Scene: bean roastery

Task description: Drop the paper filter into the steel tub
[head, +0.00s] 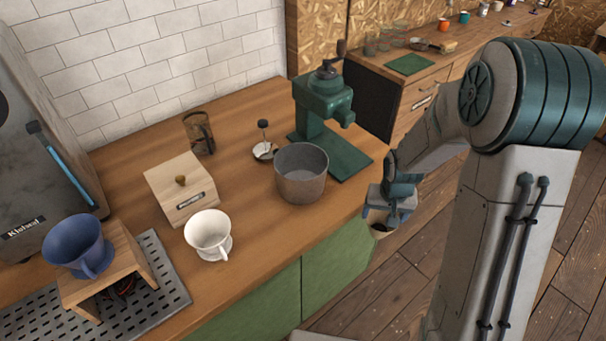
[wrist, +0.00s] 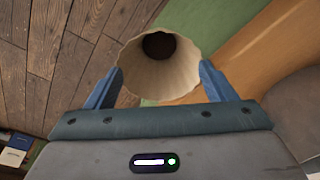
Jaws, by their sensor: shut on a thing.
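The paper filter (wrist: 160,82) is a cream, fluted cone with a dark inside, seen in the wrist view between my two blue fingers. My gripper (wrist: 158,88) is shut on it. In the head view my gripper (head: 388,217) is just off the counter's right front edge, and the filter (head: 381,232) shows only in small part below it. The steel tub (head: 301,174) is a grey, open-topped round vessel on the counter, to the left of my gripper and apart from it. Much of its inner floor is hidden.
A green grinder (head: 322,105) stands behind the tub. A white dripper (head: 209,234), a wooden box (head: 181,187) and a brown glass (head: 198,133) stand to the left. A blue dripper (head: 78,245) sits on a wooden stand. The counter (head: 262,235) is bare in front of the tub.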

